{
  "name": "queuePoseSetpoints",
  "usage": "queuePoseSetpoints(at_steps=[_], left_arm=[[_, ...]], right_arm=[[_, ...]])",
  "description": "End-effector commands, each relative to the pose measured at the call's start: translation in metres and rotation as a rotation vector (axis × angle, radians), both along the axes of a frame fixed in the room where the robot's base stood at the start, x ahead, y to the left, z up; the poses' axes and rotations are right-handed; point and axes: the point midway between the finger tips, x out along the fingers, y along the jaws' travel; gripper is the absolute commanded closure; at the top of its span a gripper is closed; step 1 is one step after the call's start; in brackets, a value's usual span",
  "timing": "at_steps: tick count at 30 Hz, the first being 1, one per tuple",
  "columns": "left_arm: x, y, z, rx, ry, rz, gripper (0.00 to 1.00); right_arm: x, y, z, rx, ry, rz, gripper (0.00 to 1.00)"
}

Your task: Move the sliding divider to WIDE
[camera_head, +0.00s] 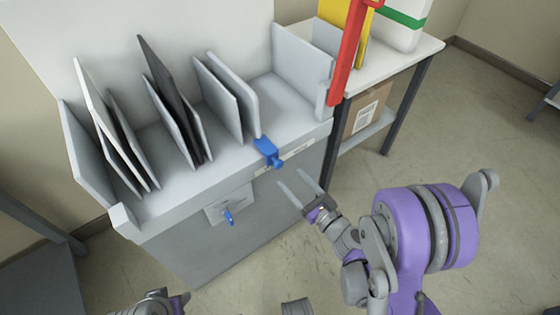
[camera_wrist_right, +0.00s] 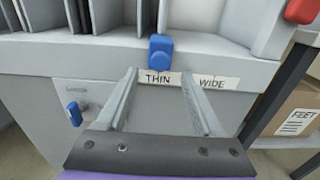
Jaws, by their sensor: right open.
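The sliding divider's blue handle (camera_head: 267,152) sticks out at the front edge of the grey rack (camera_head: 180,188). In the right wrist view the blue handle (camera_wrist_right: 161,47) stands just above the THIN label (camera_wrist_right: 158,78), left of the WIDE label (camera_wrist_right: 213,82). A light grey panel (camera_head: 240,92) stands behind the handle; I cannot tell if they are joined. My right gripper (camera_head: 288,178) is open and empty, in front of and below the handle, apart from it. A grey and purple part of my left arm (camera_head: 160,303) shows at the bottom edge; no left fingers are clear.
Several upright grey and dark panels (camera_head: 165,100) stand in the rack's left part. A blue knob (camera_head: 229,217) sits on the front plate. A red post (camera_head: 347,55) rises at the rack's right, beside a table (camera_head: 412,47) with a carton (camera_head: 368,108) under it. Floor in front is clear.

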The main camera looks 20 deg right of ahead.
Motion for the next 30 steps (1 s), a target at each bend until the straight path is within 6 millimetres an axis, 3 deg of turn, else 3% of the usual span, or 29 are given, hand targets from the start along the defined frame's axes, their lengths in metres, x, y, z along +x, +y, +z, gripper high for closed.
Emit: queuePoseSetpoints(at_steps=[6, 12, 24, 30], left_arm=[[0.000, 0.000, -0.002, 0.000, 0.000, 0.000, 0.50], [0.000, 0.000, -0.003, 0.000, 0.001, 0.000, 0.50], [0.000, 0.000, -0.003, 0.000, 0.001, 0.000, 0.50], [0.000, 0.000, -0.003, 0.000, 0.001, 0.000, 0.50]], right_arm=[[0.040, 0.016, -0.001, -0.002, 0.000, 0.003, 0.31], [0.064, 0.024, -0.001, -0.003, 0.000, 0.001, 0.31], [0.071, 0.026, 0.000, -0.004, 0.000, 0.001, 0.31], [0.071, 0.026, 0.000, -0.004, 0.000, 0.001, 0.68]])
